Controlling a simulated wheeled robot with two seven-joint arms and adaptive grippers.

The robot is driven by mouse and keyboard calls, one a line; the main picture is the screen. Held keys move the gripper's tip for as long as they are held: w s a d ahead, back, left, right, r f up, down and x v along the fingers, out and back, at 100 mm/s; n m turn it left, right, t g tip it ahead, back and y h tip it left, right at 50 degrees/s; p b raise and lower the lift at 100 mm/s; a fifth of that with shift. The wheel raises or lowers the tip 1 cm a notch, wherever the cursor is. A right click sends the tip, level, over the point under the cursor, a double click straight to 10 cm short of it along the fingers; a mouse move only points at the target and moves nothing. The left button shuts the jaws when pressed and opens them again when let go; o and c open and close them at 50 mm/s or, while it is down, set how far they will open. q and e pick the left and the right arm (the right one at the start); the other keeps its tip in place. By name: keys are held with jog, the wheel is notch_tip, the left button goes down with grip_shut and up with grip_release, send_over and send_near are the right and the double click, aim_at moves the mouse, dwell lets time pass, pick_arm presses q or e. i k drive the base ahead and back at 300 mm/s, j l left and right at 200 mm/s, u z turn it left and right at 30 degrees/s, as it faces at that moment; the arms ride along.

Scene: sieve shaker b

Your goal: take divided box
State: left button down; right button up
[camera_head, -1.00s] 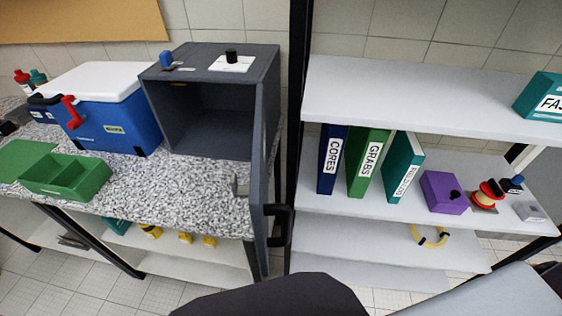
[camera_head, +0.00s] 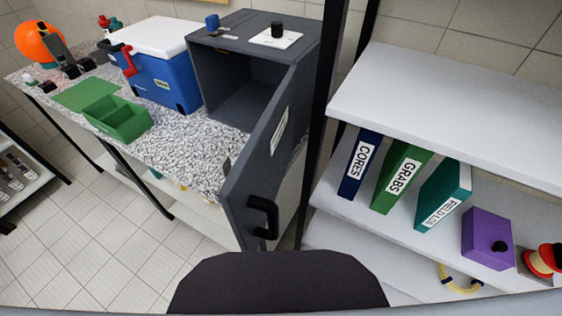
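A green divided box (camera_head: 118,119) stands open on the speckled counter (camera_head: 178,141), near its front edge. A divider splits its inside, and it looks empty. A flat green panel (camera_head: 87,94), perhaps its lid, lies beside it to the left and behind. Neither of my grippers shows in the head view.
A grey cabinet (camera_head: 207,42) on the counter has its door (camera_head: 268,150) swung open toward me. A blue cooler with a white lid (camera_head: 161,78) stands behind the box. Shelves (camera_head: 435,100) with binders (camera_head: 402,177) and a purple box (camera_head: 487,239) are at right. Floor (camera_head: 85,230) at left is clear.

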aim_at(124, 121)
jog(key=u, duration=1.25)
jog(key=i+j+z, duration=0.4)
jog(key=j, duration=0.2)
jog(key=i+j+z, duration=0.25)
jog(key=j+z, duration=0.2)
jog(key=j, duration=0.25)
jog(key=i+j+z, duration=0.2)
jog(key=j+z, duration=0.2)
jog(key=j, duration=0.35)
jog(key=j+z, duration=0.45)
jog(key=j, duration=0.35)
jog(key=j+z, duration=0.4)
jog(key=j, duration=0.45)
